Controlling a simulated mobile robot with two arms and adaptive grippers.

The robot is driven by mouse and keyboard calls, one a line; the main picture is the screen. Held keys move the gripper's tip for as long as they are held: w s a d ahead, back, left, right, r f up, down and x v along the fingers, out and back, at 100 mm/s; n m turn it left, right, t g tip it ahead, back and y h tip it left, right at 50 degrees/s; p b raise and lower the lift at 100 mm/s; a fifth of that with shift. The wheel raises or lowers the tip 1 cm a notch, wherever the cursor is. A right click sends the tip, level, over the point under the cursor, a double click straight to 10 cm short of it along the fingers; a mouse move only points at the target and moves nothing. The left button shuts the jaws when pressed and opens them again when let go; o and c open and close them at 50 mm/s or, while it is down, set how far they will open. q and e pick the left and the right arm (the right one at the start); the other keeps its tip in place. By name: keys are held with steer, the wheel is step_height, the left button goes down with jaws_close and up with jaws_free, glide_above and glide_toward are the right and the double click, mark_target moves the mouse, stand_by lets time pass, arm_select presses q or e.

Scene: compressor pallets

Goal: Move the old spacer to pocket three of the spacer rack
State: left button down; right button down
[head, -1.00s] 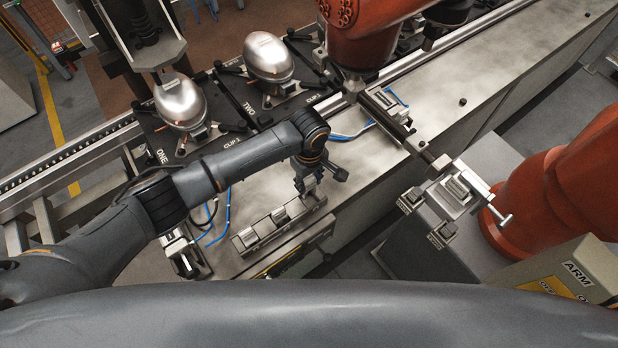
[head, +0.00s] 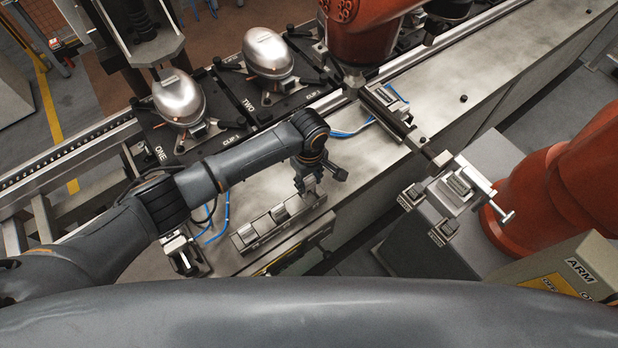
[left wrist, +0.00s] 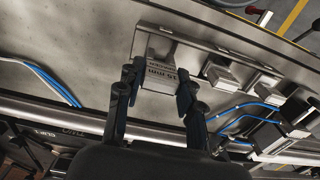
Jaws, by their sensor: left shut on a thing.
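The spacer rack (head: 287,243) is a long grey metal holder on the bench's near edge. My left gripper (head: 307,187) is at the rack's right end, fingers pointing down. In the left wrist view my left gripper (left wrist: 157,83) is shut on a grey block-like spacer (left wrist: 160,72) with dark printed lettering, one finger on each side. The spacer is at the end of the rack (left wrist: 205,46); I cannot tell whether it is fully seated. Other spacers (left wrist: 222,76) sit along the rack, also seen in the head view (head: 279,214). My right gripper is not in view.
Blue hoses (left wrist: 50,82) lie on the bench. Pallets with shiny compressor domes (head: 268,52) stand behind it. An orange robot arm (head: 365,35) hangs over the bench at the back. A clamp fixture (head: 458,188) stands to the right. Bare bench (head: 375,150) lies right of my gripper.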

mark_target(309, 187)
arm_select(q)
steer(key=shift+f+b, duration=1.2)
steer(key=shift+f, duration=0.9)
steer(key=c, duration=0.8)
jaws_free()
steer(key=shift+r, duration=0.25)
step_height(309, 187, up, 12)
steer(key=shift+f, duration=0.15)
steer(key=shift+f, duration=0.1)
